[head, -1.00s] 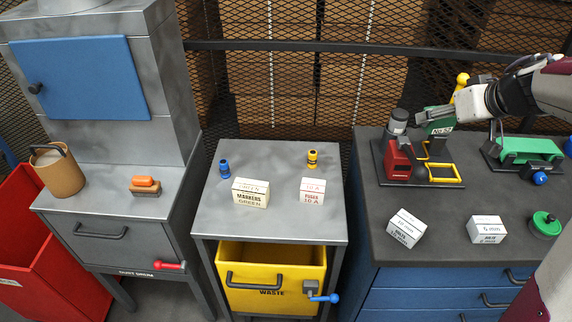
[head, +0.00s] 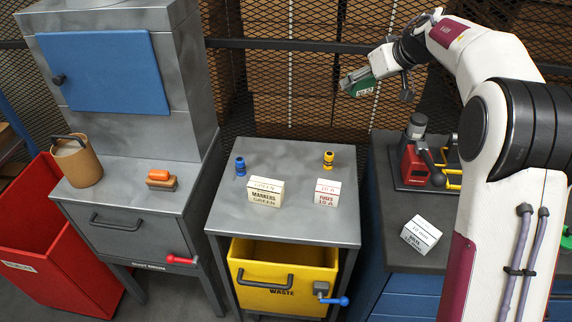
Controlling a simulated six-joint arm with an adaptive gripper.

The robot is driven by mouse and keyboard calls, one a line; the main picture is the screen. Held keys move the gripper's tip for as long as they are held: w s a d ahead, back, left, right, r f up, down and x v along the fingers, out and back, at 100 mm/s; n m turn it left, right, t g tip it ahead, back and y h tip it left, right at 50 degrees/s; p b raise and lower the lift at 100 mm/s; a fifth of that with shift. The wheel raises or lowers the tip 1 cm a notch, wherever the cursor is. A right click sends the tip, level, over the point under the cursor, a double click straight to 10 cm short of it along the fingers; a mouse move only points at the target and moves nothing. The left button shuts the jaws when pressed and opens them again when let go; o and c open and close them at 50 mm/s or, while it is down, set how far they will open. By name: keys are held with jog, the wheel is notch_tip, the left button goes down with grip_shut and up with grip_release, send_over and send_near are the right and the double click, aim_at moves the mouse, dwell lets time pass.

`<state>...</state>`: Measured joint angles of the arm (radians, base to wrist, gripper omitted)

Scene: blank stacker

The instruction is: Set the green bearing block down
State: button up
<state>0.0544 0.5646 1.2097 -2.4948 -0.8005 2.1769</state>
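The green bearing block (head: 363,88) has a pale label on its face. My gripper (head: 350,82) is shut on it and holds it in the air. They hang in front of the mesh wall, above and behind the right side of the middle grey table (head: 300,221). The block touches no surface that I can see. The gripper's fingers partly cover the block's upper edge.
A white markers box (head: 266,192), a white fuses box (head: 327,193), a blue fitting (head: 240,166) and a yellow fitting (head: 328,160) stand on the middle table. A red and grey press (head: 416,160) stands on the right bench, partly behind my arm. The middle table's front left is clear.

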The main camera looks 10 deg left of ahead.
jog(key=w+a+f+n+g+y, duration=0.1)
jog(key=w+a, duration=0.1)
jog(key=a, duration=0.8)
jog(key=w+a+f+n, duration=0.1)
jog(key=a, duration=0.9)
notch_tip(320, 180, down, 19)
jog(key=shift+w+d, duration=0.25)
jog(key=shift+f, duration=3.1)
jog(key=shift+f, duration=0.1)
jog(key=shift+f, duration=1.75)
jog(key=shift+f, duration=0.15)
